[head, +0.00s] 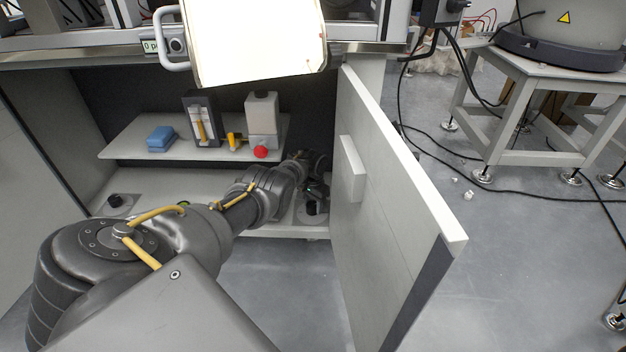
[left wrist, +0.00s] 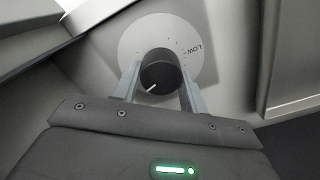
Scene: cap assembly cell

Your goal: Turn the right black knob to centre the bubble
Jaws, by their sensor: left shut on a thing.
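The right black knob (head: 312,207) sits on the cabinet's lower floor, near its right side. In the left wrist view the knob (left wrist: 161,72) has a white pointer line and stands on a round pale dial marked LOW. My left gripper (left wrist: 160,84) is shut on this knob, one finger on each side. In the head view my left arm reaches into the cabinet and the gripper (head: 317,190) is small and partly hidden at the knob. The left black knob (head: 116,201) stands free at the far left. I cannot make out a bubble in either view. My right gripper is not in view.
The open cabinet door (head: 385,215) stands close to the right of my left arm. A white handled panel (head: 255,45) hangs above.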

